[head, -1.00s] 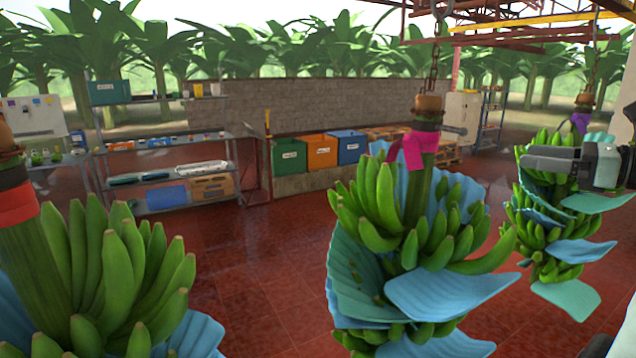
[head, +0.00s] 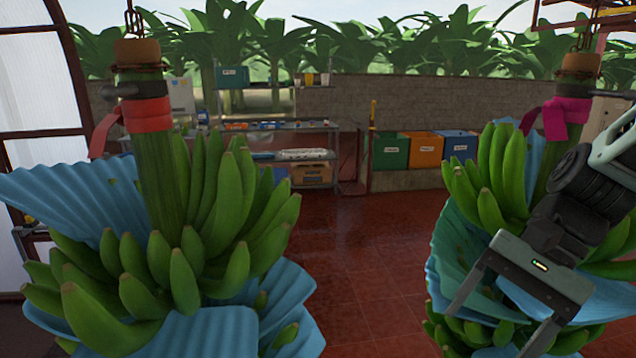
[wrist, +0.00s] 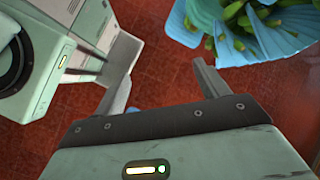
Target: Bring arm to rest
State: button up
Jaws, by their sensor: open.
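My gripper (head: 497,318) is open and empty in the head view, its two fingers apart and pointing down and to the left. It is in front of the right banana bunch (head: 497,185), which hangs from a stem with a pink ribbon and has blue sheets between its hands; my arm hides part of it. In the wrist view my gripper (wrist: 160,85) also shows with fingers apart over the red floor. The edge of a banana bunch with blue sheets (wrist: 255,30) is at the top right there, apart from the fingers.
A left banana bunch (head: 235,220) with a red ribbon hangs close by, with blue sheets. Shelves (head: 310,128) and green, orange and blue bins (head: 424,151) stand at the back by a block wall (head: 350,104). Red floor (head: 355,255) is clear between the bunches.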

jog(key=s+a+f+n+t+h+b, duration=0.1)
jog(key=s+a+f+n+h+b, duration=0.4)
jog(key=n, duration=1.2)
jog(key=s+a+f+h, duration=0.1)
jog(key=s+a+f, duration=0.2)
jog(key=a+f, duration=0.2)
jog(key=shift+s+f+t+b, duration=0.2)
jog(key=shift+f+t+b, duration=0.2)
